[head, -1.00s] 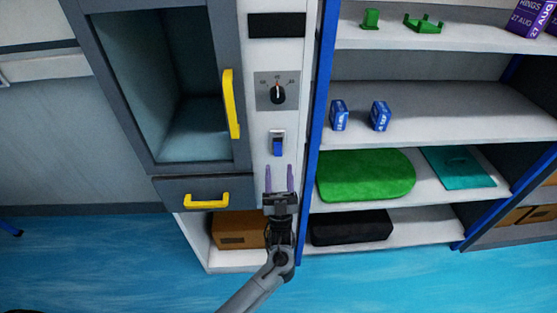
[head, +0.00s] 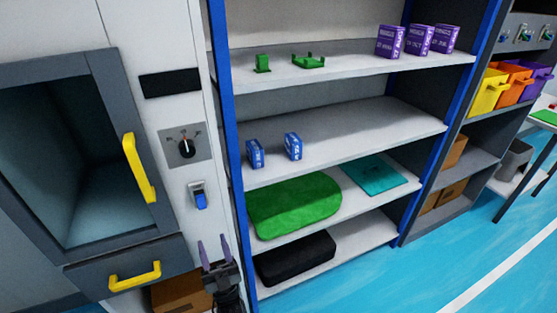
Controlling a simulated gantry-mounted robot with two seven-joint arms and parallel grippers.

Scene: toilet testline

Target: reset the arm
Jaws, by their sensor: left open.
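My left gripper (head: 214,252) shows at the bottom of the head view, its two purple fingers pointing up and spread apart with nothing between them. It is in front of the white control panel, below the blue switch (head: 199,195) and apart from it in the picture. The rotary knob (head: 186,147) sits higher on the same panel. My right gripper does not show.
A cabinet with yellow handles (head: 140,168) stands to the left. A blue-framed shelf (head: 340,118) to the right holds blue boxes (head: 292,146), a green mat (head: 294,204) and a black case (head: 296,258). Blue floor (head: 440,268) is clear at lower right.

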